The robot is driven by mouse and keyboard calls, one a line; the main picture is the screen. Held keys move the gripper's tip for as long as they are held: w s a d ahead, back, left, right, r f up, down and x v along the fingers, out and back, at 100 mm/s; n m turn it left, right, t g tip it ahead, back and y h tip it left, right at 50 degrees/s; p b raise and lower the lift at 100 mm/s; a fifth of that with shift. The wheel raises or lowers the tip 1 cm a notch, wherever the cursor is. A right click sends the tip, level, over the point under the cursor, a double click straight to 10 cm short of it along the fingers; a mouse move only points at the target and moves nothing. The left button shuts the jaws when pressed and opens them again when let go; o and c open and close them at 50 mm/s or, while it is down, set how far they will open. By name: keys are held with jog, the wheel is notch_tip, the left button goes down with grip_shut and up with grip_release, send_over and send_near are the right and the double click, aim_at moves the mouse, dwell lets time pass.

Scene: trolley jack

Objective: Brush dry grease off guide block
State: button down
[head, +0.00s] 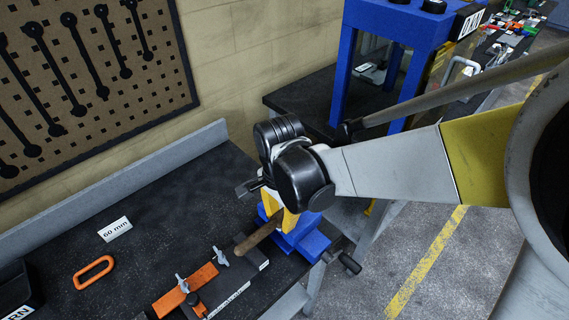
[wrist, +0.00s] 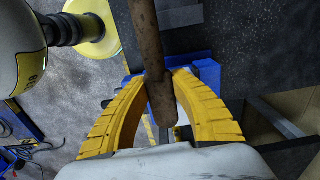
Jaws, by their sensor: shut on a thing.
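My gripper (head: 284,218) has yellow fingers shut on a brown wooden handle (head: 258,237), likely the brush's. In the wrist view the fingers (wrist: 160,76) close around the same handle (wrist: 148,40), which runs up past the top edge. In the head view the handle slants down-left to a dark block-like part (head: 246,252) near the bench's front edge. I cannot tell whether that is the brush head or the guide block. The bristles and any grease cannot be made out. A blue vise (head: 306,240) stands just behind and below my gripper.
An orange clamp fixture with wing nuts (head: 188,284) lies at the bench front. An orange ring (head: 94,272) and a 60 mm card (head: 115,230) lie to the left. The bench (head: 165,205) is clear toward the back. A blue press frame (head: 395,45) stands behind.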

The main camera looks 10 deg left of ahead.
notch_tip(320, 180, up, 7)
jog(key=p, duration=0.5)
dwell(0.3)
dwell(0.4)
